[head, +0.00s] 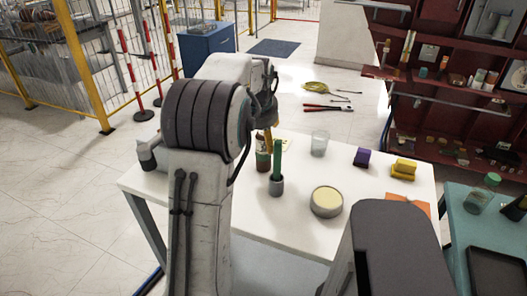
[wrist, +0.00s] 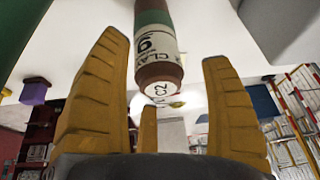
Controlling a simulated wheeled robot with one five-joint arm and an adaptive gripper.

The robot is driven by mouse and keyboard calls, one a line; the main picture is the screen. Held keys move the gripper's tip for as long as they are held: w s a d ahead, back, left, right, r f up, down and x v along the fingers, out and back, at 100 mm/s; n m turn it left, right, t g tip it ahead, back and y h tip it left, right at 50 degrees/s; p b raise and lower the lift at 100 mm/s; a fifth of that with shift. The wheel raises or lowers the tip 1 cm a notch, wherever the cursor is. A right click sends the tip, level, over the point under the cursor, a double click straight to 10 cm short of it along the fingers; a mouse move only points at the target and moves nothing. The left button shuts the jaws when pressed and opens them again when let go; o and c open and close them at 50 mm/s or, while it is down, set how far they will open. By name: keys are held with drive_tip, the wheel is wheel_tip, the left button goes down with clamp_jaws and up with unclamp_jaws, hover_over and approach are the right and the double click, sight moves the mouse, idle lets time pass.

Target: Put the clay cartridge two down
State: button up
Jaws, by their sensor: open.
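The clay cartridge two (wrist: 156,62) is a brown cylinder with a green band, a white label and a white end cap marked C2. In the wrist view it lies between the yellow fingers of my gripper (wrist: 163,48), with a visible gap on both sides. The fingers are spread and do not grip it. In the head view the cartridge (head: 262,160) appears upright on the white table (head: 235,215), partly hidden by my arm. My gripper (head: 268,140) is just above it, mostly hidden. Its lower end is not clear.
A green cylinder in a grey cup (head: 276,184) stands close to the right of the cartridge. A clear glass (head: 319,144), a round tin (head: 326,202), a purple block (head: 362,157) and a yellow block (head: 403,169) stand farther right. The table's front middle is clear.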

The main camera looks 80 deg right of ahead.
drive_tip(key=shift+c, duration=0.5)
drive_tip(key=c, duration=1.1)
drive_tip(key=shift+c, duration=0.5)
drive_tip(key=shift+r, duration=0.1)
